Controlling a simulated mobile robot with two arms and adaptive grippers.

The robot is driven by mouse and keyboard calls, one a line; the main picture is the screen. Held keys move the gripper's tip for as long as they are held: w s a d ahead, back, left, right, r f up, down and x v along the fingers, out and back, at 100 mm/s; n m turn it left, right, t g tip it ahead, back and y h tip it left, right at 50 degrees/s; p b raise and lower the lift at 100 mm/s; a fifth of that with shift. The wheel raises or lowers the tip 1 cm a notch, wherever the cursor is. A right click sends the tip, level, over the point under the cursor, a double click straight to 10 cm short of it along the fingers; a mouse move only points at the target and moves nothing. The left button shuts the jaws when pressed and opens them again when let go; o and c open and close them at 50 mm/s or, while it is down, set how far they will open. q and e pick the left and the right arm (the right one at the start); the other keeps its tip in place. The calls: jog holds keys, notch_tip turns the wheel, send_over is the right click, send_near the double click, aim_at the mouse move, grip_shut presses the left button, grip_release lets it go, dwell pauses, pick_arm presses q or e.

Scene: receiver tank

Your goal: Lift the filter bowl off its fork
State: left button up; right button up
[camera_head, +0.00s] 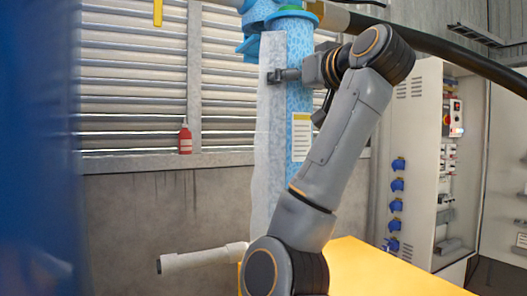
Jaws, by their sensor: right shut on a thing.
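My right gripper (283,76) reaches in from the right at the upper middle and is shut. Its fingers lie across a tall blue speckled cylinder (300,100) with a white label, apparently the filter bowl. The fingertips overlap the edge of a pale upright strip (267,140) beside it. The exact contact is hard to make out. I cannot pick out the fork clearly. My arm hides the lower part of the cylinder. My left gripper is not in view.
A blurred dark blue shape fills the left edge. A black hose (450,58) crosses the upper right. A white pipe stub (200,259) juts left, low down. A yellow surface (375,268) is at the lower right. A red bottle (185,138) stands on the wall ledge.

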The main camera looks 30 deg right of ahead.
jog(key=shift+s+a+r+b, duration=0.15)
jog(key=shift+s+b, duration=0.35)
jog(key=shift+s, duration=0.6)
jog(key=shift+s+r+b, duration=0.15)
jog(key=shift+s+b, duration=0.3)
jog(key=shift+s, duration=0.65)
